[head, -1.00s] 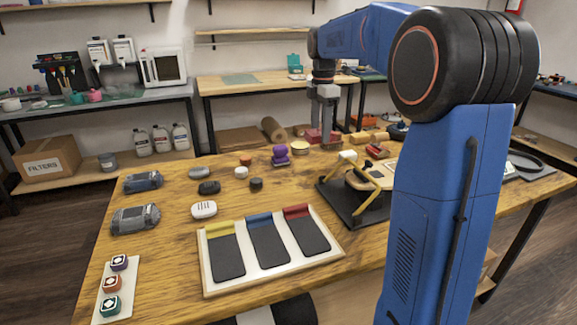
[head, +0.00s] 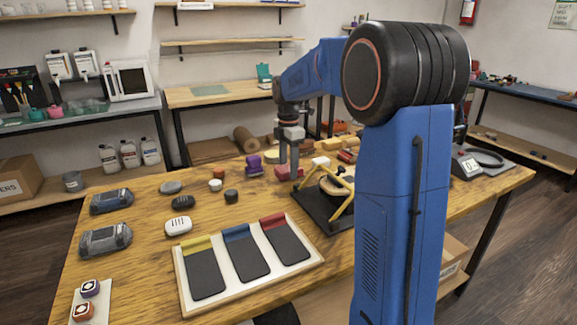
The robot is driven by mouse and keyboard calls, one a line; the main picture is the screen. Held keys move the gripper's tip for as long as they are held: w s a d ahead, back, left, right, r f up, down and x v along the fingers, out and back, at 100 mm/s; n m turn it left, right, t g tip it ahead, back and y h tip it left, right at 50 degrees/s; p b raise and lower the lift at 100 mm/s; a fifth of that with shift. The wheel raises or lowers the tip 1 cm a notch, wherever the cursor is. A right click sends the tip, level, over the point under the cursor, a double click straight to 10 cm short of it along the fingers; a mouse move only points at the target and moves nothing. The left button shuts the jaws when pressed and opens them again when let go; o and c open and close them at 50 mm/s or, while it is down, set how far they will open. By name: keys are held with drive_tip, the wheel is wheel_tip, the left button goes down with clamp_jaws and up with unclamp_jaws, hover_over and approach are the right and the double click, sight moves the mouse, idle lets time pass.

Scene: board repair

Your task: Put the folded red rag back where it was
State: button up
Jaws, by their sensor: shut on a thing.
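My gripper (head: 289,166) points down over the far middle of the table, behind the black board stand. It is shut on the folded red rag (head: 283,172), which shows as a small red-pink shape at the fingertips. The rag is at or just above the wooden table top (head: 150,205); I cannot tell whether it touches. The fingers hide part of the rag.
A purple object (head: 253,164) stands just left of the rag. A white block (head: 320,161) and the black stand with yellow arms (head: 313,209) are close on the right. A tray with coloured-top pads (head: 184,283) lies in front. Small dark and white parts lie left.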

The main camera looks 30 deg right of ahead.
drive_tip(key=shift+f, duration=0.1)
drive_tip(key=o, duration=1)
wheel_tip(320, 180, up, 12)
drive_tip(key=shift+r, duration=0.15)
drive_tip(key=shift+s, duration=0.15)
idle(0.3)
